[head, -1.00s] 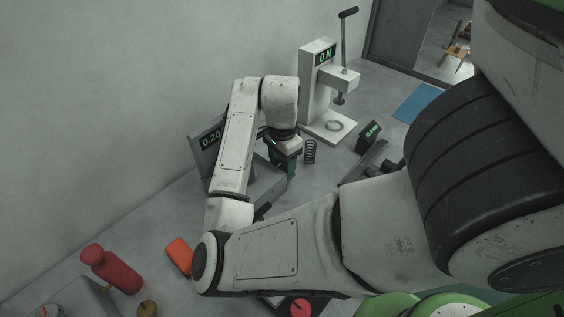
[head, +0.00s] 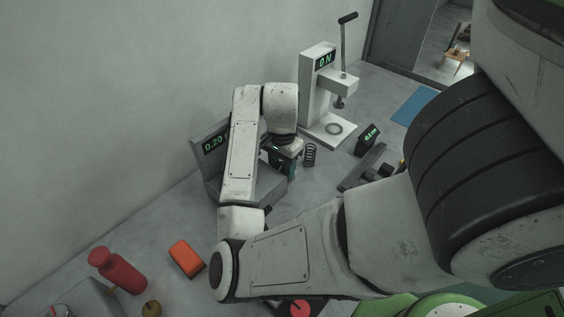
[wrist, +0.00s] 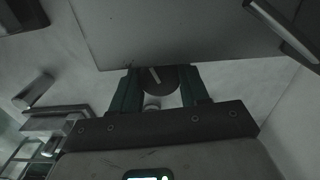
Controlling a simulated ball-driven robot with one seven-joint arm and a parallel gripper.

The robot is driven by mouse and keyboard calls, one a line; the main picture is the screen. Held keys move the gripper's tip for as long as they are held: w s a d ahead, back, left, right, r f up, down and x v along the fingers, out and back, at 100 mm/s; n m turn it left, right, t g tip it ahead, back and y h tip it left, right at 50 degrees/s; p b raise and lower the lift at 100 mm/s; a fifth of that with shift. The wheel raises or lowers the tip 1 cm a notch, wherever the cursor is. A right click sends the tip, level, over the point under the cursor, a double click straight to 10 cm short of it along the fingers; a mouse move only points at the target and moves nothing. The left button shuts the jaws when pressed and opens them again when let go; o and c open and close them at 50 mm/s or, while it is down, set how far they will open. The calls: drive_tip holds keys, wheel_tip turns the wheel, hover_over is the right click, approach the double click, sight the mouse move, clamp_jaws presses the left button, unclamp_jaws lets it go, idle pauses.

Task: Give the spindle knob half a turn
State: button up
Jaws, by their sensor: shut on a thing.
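The spindle knob (wrist: 155,78) is a dark round disc with a pale line across its face in the wrist view. It lies between the two teal fingers of my gripper (wrist: 160,92), which is shut on it. In the head view my gripper (head: 288,165) points down beside a grey machine (head: 213,158) with a green "0.20" readout, and my arm hides the knob and part of the machine there.
A press (head: 318,95) reading "0 N" stands behind, with a ring on its base. A black spring (head: 310,155) stands close to the right of my gripper. A small display (head: 368,138), a red bottle (head: 118,270) and an orange block (head: 187,259) are nearby.

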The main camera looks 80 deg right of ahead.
drive_tip(key=shift+n+p, duration=1)
drive_tip(key=shift+n, duration=0.6)
drive_tip(key=shift+d, duration=0.1)
drive_tip(key=o, duration=1)
drive_tip(key=shift+o, duration=0.2)
